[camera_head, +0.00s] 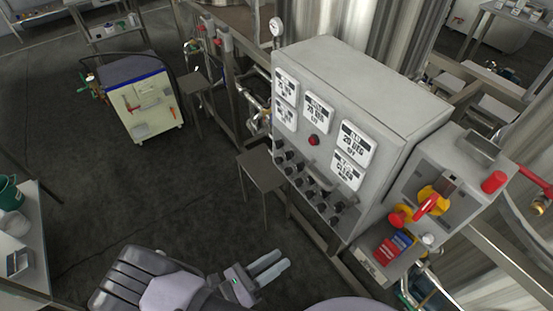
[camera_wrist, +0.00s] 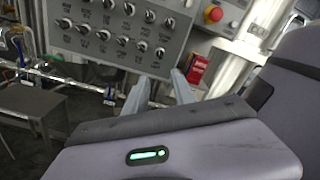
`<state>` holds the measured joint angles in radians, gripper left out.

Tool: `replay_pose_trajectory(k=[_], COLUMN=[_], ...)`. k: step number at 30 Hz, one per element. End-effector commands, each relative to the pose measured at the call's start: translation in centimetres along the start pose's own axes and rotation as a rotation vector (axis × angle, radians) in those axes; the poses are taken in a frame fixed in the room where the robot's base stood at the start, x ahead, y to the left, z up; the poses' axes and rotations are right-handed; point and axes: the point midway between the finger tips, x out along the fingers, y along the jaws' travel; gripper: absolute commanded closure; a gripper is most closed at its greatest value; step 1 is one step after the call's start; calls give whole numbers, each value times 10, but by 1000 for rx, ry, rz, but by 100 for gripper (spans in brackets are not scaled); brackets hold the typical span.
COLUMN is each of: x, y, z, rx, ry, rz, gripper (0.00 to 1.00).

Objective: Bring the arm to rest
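My gripper (camera_head: 283,260) is at the bottom middle of the head view, at the end of my folded arm. Its two pale fingers point right, toward the grey control cabinet (camera_head: 385,85). The fingers are apart with nothing visible between them. In the wrist view my gripper (camera_wrist: 161,77) shows the same gap, with the cabinet's panel of black knobs (camera_wrist: 120,25) beyond it. The gripper appears clear of the cabinet and holds nothing.
A small grey table (camera_head: 262,170) stands left of the cabinet. A red-handled switch box (camera_head: 455,180) and a tray with red and blue items (camera_head: 385,260) are at right. A white cart (camera_head: 140,100) stands at back left. Dark floor (camera_head: 120,185) is open between.

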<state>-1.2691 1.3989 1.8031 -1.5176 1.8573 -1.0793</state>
Motion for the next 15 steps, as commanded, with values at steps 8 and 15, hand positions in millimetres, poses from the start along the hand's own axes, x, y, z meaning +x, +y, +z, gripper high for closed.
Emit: replay_pose_trajectory(k=[8, 15], x=[36, 61], y=[-50, -133], z=[63, 116], rx=[487, 1349], ry=[547, 1176], rz=[-345, -919], gripper=[69, 69])
